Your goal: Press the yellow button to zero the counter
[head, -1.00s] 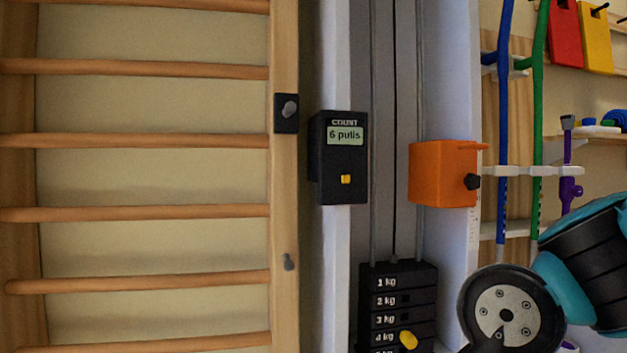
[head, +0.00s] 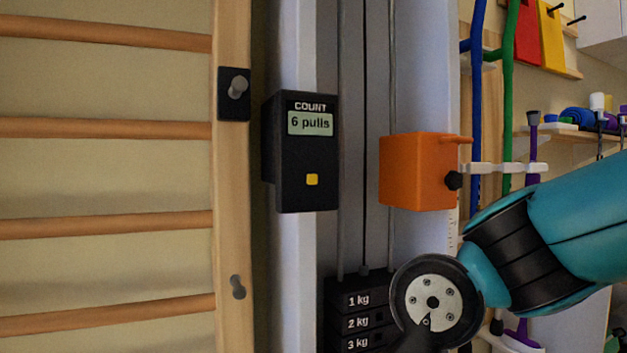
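The counter (head: 307,160) is a black box on the pale upright in the middle of the head view. Its display (head: 310,123) reads "6 pulls" under the word COUNT. My gripper is not in view.
An orange block (head: 417,172) with a black knob is on the machine, right of the counter. Black weight plates (head: 352,312) sit below. Wooden wall bars (head: 105,128) fill the left. Blue and green bands (head: 509,90) hang at the right. The space before the counter looks clear.

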